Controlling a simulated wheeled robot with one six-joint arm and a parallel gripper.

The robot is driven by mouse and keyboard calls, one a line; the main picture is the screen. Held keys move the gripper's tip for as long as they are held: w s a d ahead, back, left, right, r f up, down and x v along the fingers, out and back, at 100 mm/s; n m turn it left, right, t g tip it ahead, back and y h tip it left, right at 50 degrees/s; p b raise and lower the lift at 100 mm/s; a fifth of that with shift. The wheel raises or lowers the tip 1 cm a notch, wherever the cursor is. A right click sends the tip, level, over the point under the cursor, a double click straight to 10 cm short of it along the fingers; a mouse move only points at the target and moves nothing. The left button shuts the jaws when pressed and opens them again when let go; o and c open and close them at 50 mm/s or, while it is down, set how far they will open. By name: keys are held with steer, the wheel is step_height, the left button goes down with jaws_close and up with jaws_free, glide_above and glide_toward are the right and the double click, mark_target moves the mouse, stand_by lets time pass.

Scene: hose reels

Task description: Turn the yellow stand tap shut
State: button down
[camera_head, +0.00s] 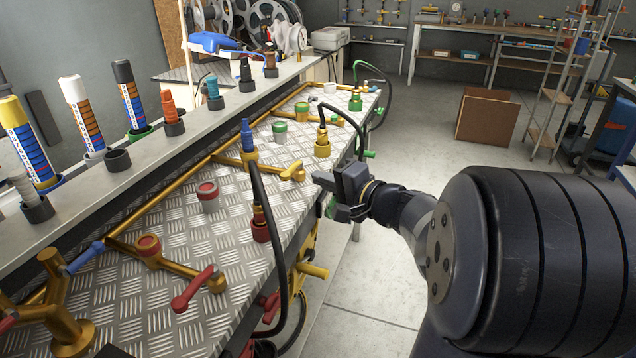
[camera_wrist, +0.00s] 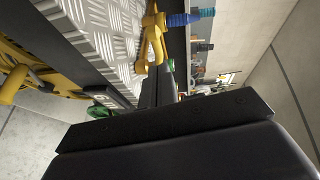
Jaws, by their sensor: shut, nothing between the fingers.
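The yellow stand tap (camera_head: 293,172) ends a brass branch pipe on the checkered metal bench top, near the bench's right edge. Its short yellow lever points toward my gripper. The tap also shows in the wrist view (camera_wrist: 153,42), upper middle, beyond the fingers. My gripper (camera_head: 318,179) is shut and empty, just right of the tap at bench-top height. In the head view its tips look close to the lever end; I cannot tell whether they touch. In the wrist view the dark fingers (camera_wrist: 157,88) are together and partly hidden by the gripper body.
A red-handled tap (camera_head: 195,289) stands nearer on the bench (camera_head: 215,235). A black hose (camera_head: 268,225) rises from a red-based fitting (camera_head: 260,232) just left of my gripper. Another hose stands in a yellow fitting (camera_head: 322,148) behind.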

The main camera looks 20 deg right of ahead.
steer(key=s+r, duration=0.1)
steer(key=s, duration=0.7)
steer(key=shift+s+d, duration=0.15)
steer(key=shift+d, duration=0.05)
